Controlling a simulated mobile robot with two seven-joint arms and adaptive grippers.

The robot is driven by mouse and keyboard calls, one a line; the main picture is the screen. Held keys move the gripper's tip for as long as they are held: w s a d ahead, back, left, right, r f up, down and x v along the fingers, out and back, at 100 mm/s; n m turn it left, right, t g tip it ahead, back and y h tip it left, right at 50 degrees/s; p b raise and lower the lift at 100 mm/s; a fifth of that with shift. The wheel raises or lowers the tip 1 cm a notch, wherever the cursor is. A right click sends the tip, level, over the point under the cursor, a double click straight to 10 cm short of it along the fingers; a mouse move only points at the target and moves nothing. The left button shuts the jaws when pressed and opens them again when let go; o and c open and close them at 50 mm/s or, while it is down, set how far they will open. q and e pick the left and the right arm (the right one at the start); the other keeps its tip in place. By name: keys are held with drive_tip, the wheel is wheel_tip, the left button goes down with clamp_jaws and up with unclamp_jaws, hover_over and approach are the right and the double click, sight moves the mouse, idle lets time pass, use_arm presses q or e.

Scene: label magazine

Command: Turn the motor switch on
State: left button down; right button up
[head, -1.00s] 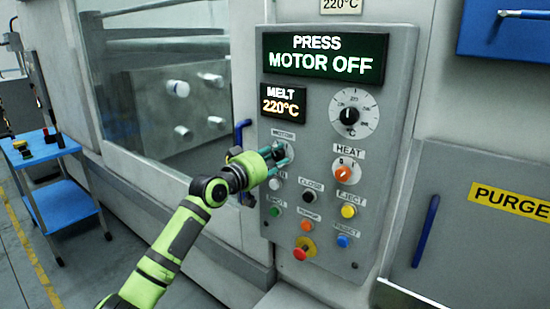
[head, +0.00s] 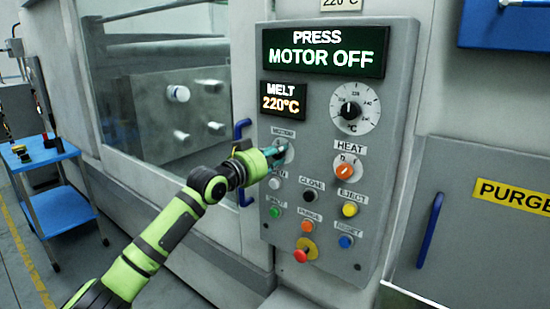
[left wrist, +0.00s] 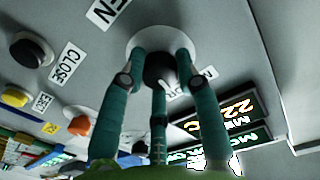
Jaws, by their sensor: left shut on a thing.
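The motor switch is a small dark knob (left wrist: 158,70) on a round pale plate (head: 288,153), under the MOTOR label on the grey control panel (head: 330,215). My left gripper (head: 279,153) is at the switch, its teal fingers shut around the knob; in the left wrist view the fingers (left wrist: 160,75) surround it. In the head view the fingers hide most of the knob. The press display (head: 322,50) reads MOTOR OFF. My right gripper is not in view.
Close by are the orange HEAT knob (head: 344,171), black CLOSE button (head: 310,196), yellow EJECT button (head: 349,210) and red stop button (head: 301,256). A blue handle (head: 240,160) stands left of the panel. A blue cart (head: 60,210) is at the far left.

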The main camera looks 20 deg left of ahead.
use_arm(q)
drive_tip(key=m, duration=0.1)
drive_tip(key=m+p, duration=0.1)
drive_tip(key=m, duration=0.3)
drive_tip(key=shift+f, duration=0.25)
drive_tip(key=shift+m, duration=0.3)
drive_tip(key=shift+f, duration=0.1)
drive_tip(key=c, duration=0.9)
unclamp_jaws()
drive_tip(key=shift+a, duration=0.1)
drive_tip(key=shift+r, duration=0.2)
drive_tip(key=v, duration=1.2)
